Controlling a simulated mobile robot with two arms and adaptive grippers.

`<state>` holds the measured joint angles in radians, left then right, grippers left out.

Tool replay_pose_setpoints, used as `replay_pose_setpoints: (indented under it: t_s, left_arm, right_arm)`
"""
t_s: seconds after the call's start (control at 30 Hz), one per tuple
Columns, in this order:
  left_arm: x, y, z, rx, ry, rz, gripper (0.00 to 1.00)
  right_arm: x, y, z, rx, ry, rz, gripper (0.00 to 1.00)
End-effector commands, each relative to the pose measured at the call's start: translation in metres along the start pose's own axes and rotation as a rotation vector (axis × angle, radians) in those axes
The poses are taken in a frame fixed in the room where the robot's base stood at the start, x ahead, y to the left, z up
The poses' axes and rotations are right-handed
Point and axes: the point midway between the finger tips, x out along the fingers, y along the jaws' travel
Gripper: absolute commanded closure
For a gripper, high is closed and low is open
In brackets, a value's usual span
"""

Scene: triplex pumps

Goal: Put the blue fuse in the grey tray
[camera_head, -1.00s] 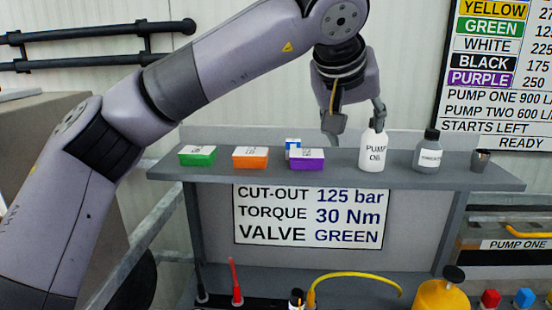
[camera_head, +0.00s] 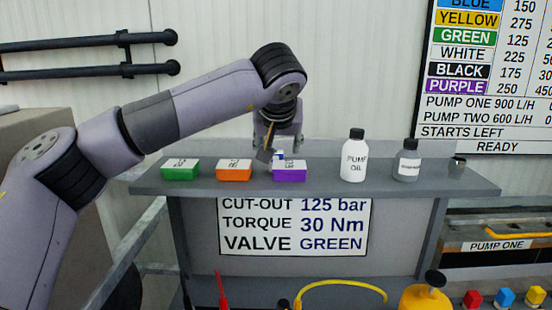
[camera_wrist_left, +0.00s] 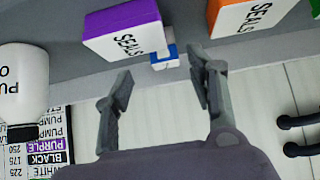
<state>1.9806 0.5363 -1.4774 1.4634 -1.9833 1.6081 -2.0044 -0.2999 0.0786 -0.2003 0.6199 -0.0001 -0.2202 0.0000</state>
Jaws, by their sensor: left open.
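The blue fuse (camera_head: 280,156), a small blue and white block, stands on the grey shelf behind the purple box, which partly hides it. In the left wrist view the fuse (camera_wrist_left: 166,58) lies just beyond the gap between my fingertips, beside the purple box. My left gripper (camera_head: 277,152) hangs just behind the purple box, close to the fuse. Its fingers (camera_wrist_left: 160,80) are apart with nothing held between them. I cannot make out a grey tray in these views. My right gripper is not in view.
The wall is behind.

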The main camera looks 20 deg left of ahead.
Motion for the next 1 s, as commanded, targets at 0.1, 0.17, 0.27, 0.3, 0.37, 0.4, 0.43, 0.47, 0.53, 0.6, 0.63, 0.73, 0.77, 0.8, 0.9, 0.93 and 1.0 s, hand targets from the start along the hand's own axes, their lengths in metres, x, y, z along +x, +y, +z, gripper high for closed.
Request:
replay_pose_setpoints:
  t_s: [0.1, 0.17, 0.27, 0.3, 0.37, 0.4, 0.43, 0.47, 0.53, 0.6, 0.63, 0.73, 0.77, 0.8, 0.9, 0.93, 1.0]
  left_arm:
    - [0.009, -0.002, -0.002, -0.001, -0.004, -0.002, 0.48]
    - [0.017, -0.004, -0.003, 0.000, -0.004, -0.003, 0.48]
    - [0.032, -0.007, -0.005, 0.000, -0.004, -0.002, 0.48]
    - [0.039, -0.006, -0.004, 0.001, -0.004, -0.002, 0.48]
    - [0.045, -0.006, -0.004, 0.000, -0.002, -0.001, 0.48]
    - [0.049, -0.006, -0.004, 0.000, -0.002, -0.001, 0.48]
    - [0.051, -0.006, -0.004, 0.000, -0.002, -0.001, 0.48]
    - [0.052, -0.006, -0.003, 0.000, -0.001, 0.000, 0.48]
    - [0.053, -0.006, -0.003, 0.000, -0.001, 0.000, 0.48]
    - [0.053, -0.006, -0.003, 0.000, 0.000, 0.001, 0.48]
    - [0.053, -0.006, -0.003, 0.000, 0.000, 0.001, 0.48]
    - [0.053, -0.006, -0.003, 0.000, 0.000, 0.001, 0.52]
    - [0.053, -0.006, -0.003, 0.000, 0.000, 0.001, 0.54]
    - [0.053, -0.006, -0.003, 0.000, 0.000, 0.001, 0.56]
    - [0.053, -0.006, -0.003, 0.000, 0.000, 0.001, 0.63]
    - [0.052, -0.006, -0.003, 0.000, 0.000, 0.001, 0.65]
    - [0.052, -0.006, -0.003, 0.000, 0.000, 0.001, 0.70]
  right_arm:
    - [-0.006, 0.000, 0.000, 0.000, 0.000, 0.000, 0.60]
    - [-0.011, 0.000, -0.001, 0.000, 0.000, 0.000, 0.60]
    - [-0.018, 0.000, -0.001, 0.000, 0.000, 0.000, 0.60]
    - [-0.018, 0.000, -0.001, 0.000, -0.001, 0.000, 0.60]
    - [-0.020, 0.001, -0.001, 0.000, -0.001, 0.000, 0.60]
    - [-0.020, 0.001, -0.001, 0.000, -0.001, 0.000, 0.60]
    - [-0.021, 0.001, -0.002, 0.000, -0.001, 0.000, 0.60]
    - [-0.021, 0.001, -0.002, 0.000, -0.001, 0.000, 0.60]
    - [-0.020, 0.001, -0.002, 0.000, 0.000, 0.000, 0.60]
    - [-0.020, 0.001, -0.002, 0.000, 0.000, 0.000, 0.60]
    - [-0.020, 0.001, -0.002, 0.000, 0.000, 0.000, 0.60]
    - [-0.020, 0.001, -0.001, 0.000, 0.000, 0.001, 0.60]
    - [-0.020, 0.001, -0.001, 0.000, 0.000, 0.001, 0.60]
    - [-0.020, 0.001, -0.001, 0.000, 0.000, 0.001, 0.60]
    - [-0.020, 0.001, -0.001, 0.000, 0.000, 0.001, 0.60]
    - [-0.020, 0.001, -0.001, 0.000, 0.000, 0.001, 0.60]
    - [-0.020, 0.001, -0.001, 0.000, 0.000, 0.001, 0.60]
